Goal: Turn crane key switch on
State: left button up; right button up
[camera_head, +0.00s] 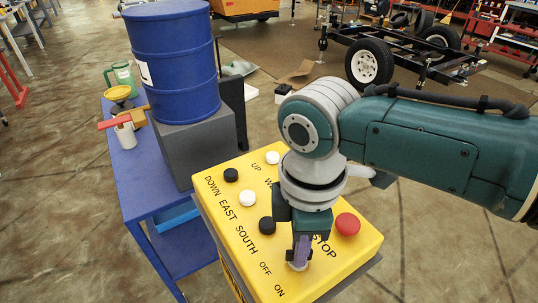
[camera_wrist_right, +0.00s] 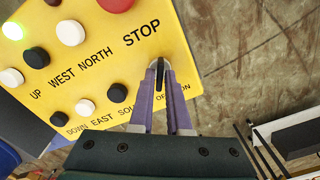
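The yellow crane control panel (camera_head: 225,200) has black and white buttons, a red STOP button (camera_head: 347,224) and OFF and ON labels near its front edge. The key switch (camera_wrist_right: 159,68) has a round silver base and a black key standing up from it. In the head view its base (camera_head: 298,266) shows just below my right gripper (camera_head: 301,256). In the right wrist view my right gripper (camera_wrist_right: 159,75) has its purple fingertips closed on both sides of the black key. The fingers partly cover the OFF label. My left gripper is not in view.
A green lit lamp (camera_wrist_right: 11,31) shows on the panel in the right wrist view. A blue barrel (camera_head: 170,60) stands on a grey box (camera_head: 195,150) behind the panel. A blue table (camera_head: 140,180) stands left. Open floor lies right.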

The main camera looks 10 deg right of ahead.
jog(key=o, duration=0.3)
jog(key=shift+o, duration=0.2)
notch_tip(320, 180, up, 10)
jog(key=p, duration=0.1)
dwell(0.4)
